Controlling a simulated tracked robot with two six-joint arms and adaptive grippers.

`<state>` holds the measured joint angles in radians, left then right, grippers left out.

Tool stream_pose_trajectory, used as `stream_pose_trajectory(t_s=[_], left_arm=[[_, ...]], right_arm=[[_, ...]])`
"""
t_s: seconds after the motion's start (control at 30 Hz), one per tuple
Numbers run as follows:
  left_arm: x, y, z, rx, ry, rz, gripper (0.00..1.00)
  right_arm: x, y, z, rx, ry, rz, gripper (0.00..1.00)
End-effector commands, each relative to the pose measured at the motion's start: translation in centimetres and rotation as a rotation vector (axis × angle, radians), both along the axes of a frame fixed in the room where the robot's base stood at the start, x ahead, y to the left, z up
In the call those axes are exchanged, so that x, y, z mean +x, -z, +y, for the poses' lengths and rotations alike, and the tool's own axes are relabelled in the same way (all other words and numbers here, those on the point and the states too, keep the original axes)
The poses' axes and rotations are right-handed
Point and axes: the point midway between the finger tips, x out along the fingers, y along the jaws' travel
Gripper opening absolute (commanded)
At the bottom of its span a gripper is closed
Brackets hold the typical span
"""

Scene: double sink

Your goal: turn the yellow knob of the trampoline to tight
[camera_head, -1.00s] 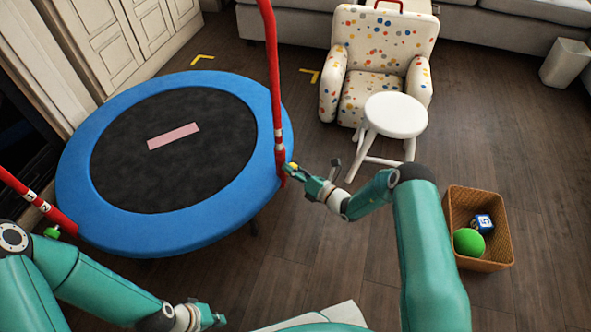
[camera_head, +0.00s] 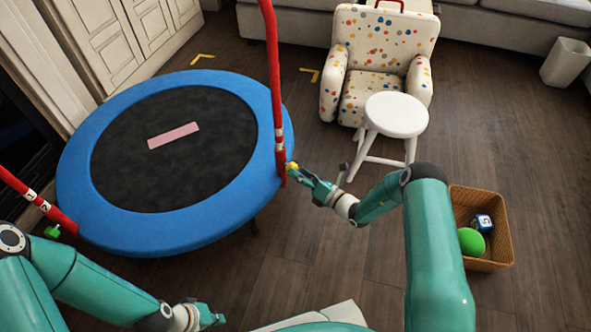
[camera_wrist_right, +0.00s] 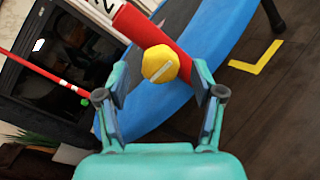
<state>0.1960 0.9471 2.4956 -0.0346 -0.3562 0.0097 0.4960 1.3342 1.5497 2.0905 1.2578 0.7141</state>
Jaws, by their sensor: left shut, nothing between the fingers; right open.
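The trampoline (camera_head: 95,208) has a blue rim and a black mat, with red posts at its edge. The yellow knob (camera_head: 292,168) sits low on the right red post (camera_head: 274,80). My left gripper (camera_head: 215,318) is shut and empty near the bottom edge, away from the trampoline.
A green knob (camera_head: 52,232) is on the left red post (camera_head: 35,198). A white stool (camera_head: 396,115) and a dotted armchair (camera_head: 378,60) stand behind my right arm. A wicker basket (camera_head: 497,262) with a green ball (camera_head: 470,241) is at right.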

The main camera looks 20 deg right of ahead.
Motion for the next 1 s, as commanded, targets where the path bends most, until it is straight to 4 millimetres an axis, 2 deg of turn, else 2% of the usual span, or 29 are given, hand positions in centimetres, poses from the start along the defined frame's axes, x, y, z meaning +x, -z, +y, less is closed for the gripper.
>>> stream_pose_trajectory(t_s=[0.2, 0.43, 0.6, 1.0], left_arm=[[0.0, 0.0, 0.0, 0.000, 0.001, 0.000, 0.00], [0.0, 0.0, 0.0, 0.000, 0.001, 0.000, 0.00], [0.0, 0.0, 0.0, 0.000, 0.001, 0.000, 0.00], [0.0, -0.1, -0.3, 0.010, 0.003, 0.000, 0.00]], right_arm=[[-4.0, 0.0, -2.5, 0.003, 0.004, 0.003, 0.67], [-7.1, 0.0, -4.2, 0.001, 0.002, 0.002, 0.67], [-7.9, 0.0, -4.6, 0.001, 0.000, 0.001, 0.67], [-8.0, 0.0, -4.6, 0.001, -0.001, 0.000, 0.67]])
